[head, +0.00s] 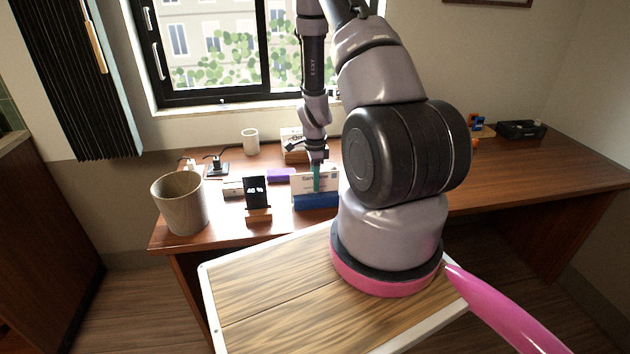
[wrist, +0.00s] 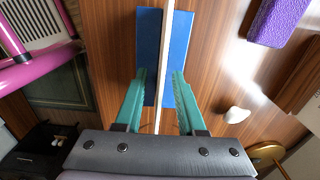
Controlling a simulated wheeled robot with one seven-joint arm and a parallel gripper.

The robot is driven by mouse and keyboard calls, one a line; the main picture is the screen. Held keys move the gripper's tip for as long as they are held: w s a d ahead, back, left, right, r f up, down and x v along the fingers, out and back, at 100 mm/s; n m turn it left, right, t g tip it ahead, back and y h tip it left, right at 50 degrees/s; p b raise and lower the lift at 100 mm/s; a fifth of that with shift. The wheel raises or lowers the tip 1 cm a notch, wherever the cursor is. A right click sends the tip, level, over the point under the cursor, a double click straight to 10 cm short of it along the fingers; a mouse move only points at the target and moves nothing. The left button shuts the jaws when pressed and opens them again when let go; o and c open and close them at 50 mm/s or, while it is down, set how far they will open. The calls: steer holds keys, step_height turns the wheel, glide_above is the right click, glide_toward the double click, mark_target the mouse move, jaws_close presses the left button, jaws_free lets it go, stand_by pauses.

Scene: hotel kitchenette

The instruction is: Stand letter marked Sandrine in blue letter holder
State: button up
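The white letter (head: 328,178) bears a name that looks like Sandrine. It stands upright at the blue letter holder (head: 316,201) on the desk. In the wrist view the letter (wrist: 166,50) shows edge-on as a thin white strip, with blue holder (wrist: 148,45) on both sides of it, so it appears to be in the slot. My gripper (head: 317,178) is above the holder, pointing down. In the wrist view its teal fingers (wrist: 158,88) are open, one on each side of the letter, with a visible gap to each side. The letter's lower edge is hidden.
Left of the holder are a phone on a wooden stand (head: 257,198) and a large beige cup (head: 180,203). A purple block (head: 281,174) and a small cup (head: 250,141) lie behind. A black tray (head: 521,130) is far right. The desk's right half is mostly clear.

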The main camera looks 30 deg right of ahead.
step_height(320, 180, up, 11)
steer(key=shift+f, duration=0.1)
stand_by(0.3)
steer(key=s+a+r+n+t+y, duration=0.15)
steer(key=a+r+n, duration=0.25)
steer(key=r, duration=0.8)
steer(key=s+a+r+n+t, duration=0.2)
steer(key=s+a+r+n, duration=0.15)
steer(key=r, duration=0.95)
steer(key=s+a+r+n+t, duration=0.2)
steer(key=s+a+r+n, duration=0.1)
steer(key=s+r+n, duration=0.2)
steer(key=s+a+r+n+t, duration=0.1)
steer(key=s+a+r+n, duration=0.1)
steer(key=s+r+n, duration=0.2)
steer(key=s+r, duration=0.3)
steer(key=s, duration=0.2)
steer(key=shift+s+a+r+n+t, duration=0.25)
steer(key=shift+s+a+n+t, duration=0.1)
steer(key=shift+a, duration=0.05)
